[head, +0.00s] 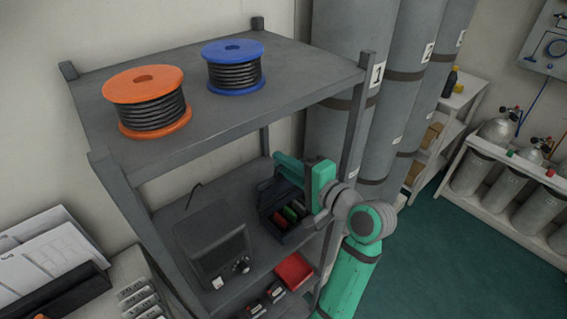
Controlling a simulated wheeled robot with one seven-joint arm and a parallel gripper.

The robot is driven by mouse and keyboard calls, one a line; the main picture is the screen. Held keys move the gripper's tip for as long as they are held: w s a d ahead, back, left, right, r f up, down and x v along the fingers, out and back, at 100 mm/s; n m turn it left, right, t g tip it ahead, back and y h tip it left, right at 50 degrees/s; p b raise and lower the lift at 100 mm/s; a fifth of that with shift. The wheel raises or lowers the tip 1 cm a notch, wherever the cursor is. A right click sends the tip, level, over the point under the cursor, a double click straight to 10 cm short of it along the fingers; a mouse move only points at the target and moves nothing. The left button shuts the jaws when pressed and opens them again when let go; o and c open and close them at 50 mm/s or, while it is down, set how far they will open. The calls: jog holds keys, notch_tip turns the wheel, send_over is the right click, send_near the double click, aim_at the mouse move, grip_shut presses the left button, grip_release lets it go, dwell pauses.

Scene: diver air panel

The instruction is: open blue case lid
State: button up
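A dark blue case (293,236) stands on the middle shelf of the grey rack. Its inside is exposed from above, with red and green items (288,215) in it. A dark panel that looks like its lid stands up at the back, partly behind my arm. My arm reaches in from the right under the top shelf. My gripper (285,165) is at the upper edge of the case. Its fingertips do not show clearly, so I cannot tell whether it touches the lid or is open or shut.
The top shelf (215,115) lies above the case and carries an orange reel (146,78) and a blue reel (233,47). A dark device (212,243) stands left of the case. A rack post is close to my arm.

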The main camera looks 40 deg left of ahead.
jog(key=v, duration=1)
jog(key=shift+d, duration=0.35)
